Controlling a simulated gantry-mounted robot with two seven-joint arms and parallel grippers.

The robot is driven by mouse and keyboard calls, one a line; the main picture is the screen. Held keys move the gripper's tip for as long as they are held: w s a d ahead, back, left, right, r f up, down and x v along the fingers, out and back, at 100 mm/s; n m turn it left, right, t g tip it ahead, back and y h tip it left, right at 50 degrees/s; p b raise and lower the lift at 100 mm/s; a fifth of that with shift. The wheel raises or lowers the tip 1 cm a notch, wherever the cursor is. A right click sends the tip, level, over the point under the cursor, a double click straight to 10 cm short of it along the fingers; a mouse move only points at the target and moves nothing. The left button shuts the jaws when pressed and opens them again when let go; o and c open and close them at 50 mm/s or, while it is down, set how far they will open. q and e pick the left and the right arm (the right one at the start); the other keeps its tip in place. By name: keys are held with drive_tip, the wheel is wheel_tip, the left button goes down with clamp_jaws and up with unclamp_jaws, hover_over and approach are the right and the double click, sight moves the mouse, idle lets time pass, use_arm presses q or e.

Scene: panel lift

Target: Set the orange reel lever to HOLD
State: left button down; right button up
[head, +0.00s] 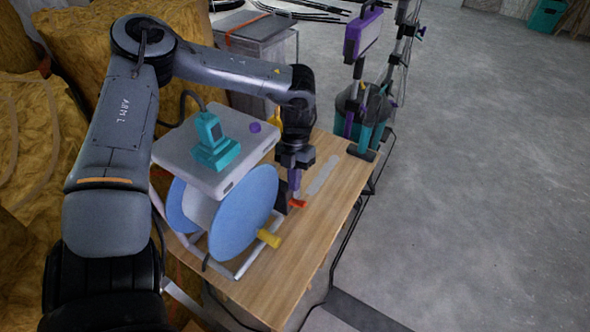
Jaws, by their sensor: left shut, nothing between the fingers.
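The orange reel lever (298,203) sticks out to the right of a dark block beside the blue cable reel (243,215). My left gripper (295,193) points down right at the lever, its fingertips at or just above it. It is shut with nothing held between the fingers. I cannot tell whether the fingertips touch the lever. Markings for the lever's positions are too small to read, so its setting cannot be told. My right gripper is not in view.
The reel stands on a wooden bench (290,262) with a yellow crank handle (269,238). A grey case (172,150) with a teal tool (213,142) sits over the reel. A vacuum (362,105) stands behind the bench. Concrete floor (480,170) at right is clear.

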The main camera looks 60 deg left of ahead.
sight(299, 203)
use_arm(q)
drive_tip(key=f, duration=0.1)
drive_tip(key=d+f+b, duration=0.1)
drive_tip(key=shift+w+f, duration=0.2)
drive_tip(key=shift+f, duration=0.15)
drive_tip(key=shift+w+d+f+b, duration=0.25)
drive_tip(key=shift+w+f+b, duration=0.05)
drive_tip(key=shift+f+b, duration=0.25)
